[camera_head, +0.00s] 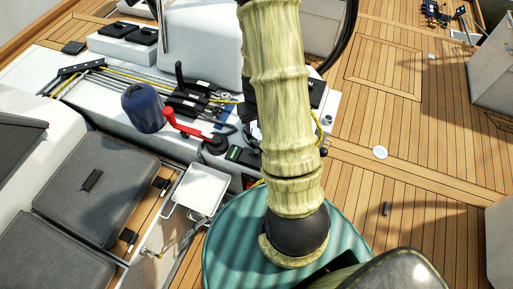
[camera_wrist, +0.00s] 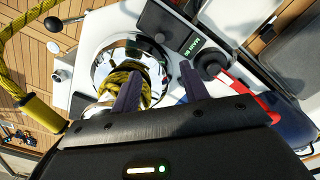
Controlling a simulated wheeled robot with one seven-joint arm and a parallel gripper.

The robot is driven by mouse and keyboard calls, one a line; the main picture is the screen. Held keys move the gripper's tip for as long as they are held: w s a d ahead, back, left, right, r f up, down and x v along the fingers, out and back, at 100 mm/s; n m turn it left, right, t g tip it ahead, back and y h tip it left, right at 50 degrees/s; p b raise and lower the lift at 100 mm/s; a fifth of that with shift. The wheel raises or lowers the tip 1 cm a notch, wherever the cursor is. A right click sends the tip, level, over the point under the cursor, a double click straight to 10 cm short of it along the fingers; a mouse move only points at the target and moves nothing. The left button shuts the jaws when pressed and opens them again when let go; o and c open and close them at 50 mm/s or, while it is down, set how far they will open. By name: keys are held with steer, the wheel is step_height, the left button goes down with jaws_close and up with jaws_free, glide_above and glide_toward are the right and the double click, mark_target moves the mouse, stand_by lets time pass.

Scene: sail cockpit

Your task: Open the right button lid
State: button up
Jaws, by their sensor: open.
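My gripper (camera_wrist: 157,78) shows in the wrist view with two dark purple fingers spread apart and nothing visible between them. The fingers point toward a shiny metal winch (camera_wrist: 103,70) wound with yellow rope (camera_wrist: 144,92); the left finger overlaps the winch in the picture. In the head view my arm hides the gripper and the winch. I cannot tell for certain which part is the right button lid.
A red lever (camera_head: 188,127) with a black round base (camera_head: 217,144) stands beside a black unit with a green label (camera_head: 243,157). A blue cylinder (camera_head: 144,107) and black clutches (camera_head: 187,102) stand farther left. The wooden deck (camera_head: 410,140) at right is mostly clear.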

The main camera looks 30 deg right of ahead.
mark_target(257, 151)
step_height(257, 151, down, 16)
steer(key=shift+r+p, duration=0.1)
steer(key=shift+p, duration=1)
jaws_close()
